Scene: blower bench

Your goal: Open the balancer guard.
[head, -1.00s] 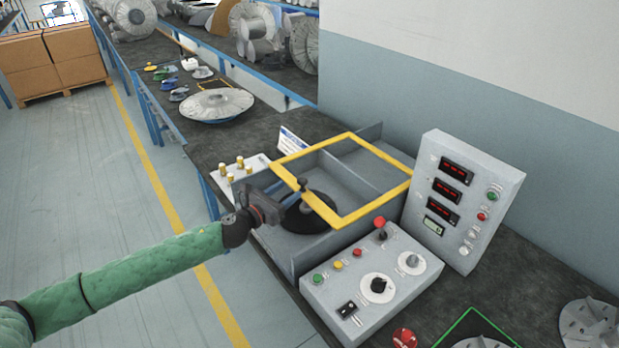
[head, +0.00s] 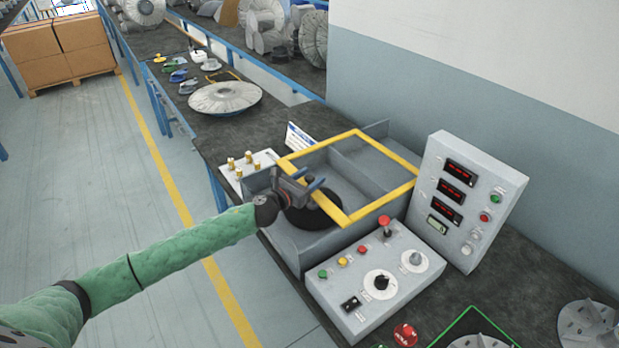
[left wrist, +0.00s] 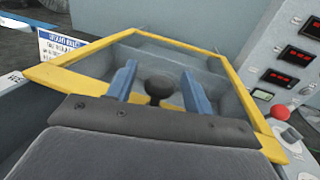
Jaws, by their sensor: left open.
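The balancer guard (head: 385,200) is a yellow frame around what looks like a clear panel, lying over the top of the grey balancer box (head: 325,242). The frame also shows in the left wrist view (left wrist: 130,34). A black ball knob (left wrist: 160,87) stands on the guard's near side; in the head view my gripper hides it. My left gripper (head: 313,184) is open at the guard's near edge. In the left wrist view its two blue fingers (left wrist: 159,88) stand on either side of the knob, with gaps showing. My right gripper is not in view.
A control box (head: 372,280) with buttons and a red knob stands in front of the balancer. A display panel (head: 466,200) stands at its right. A white block with yellow-topped pegs (head: 247,168) and a sign (head: 300,138) are on the left and behind. A finned disc (head: 225,98) lies farther back.

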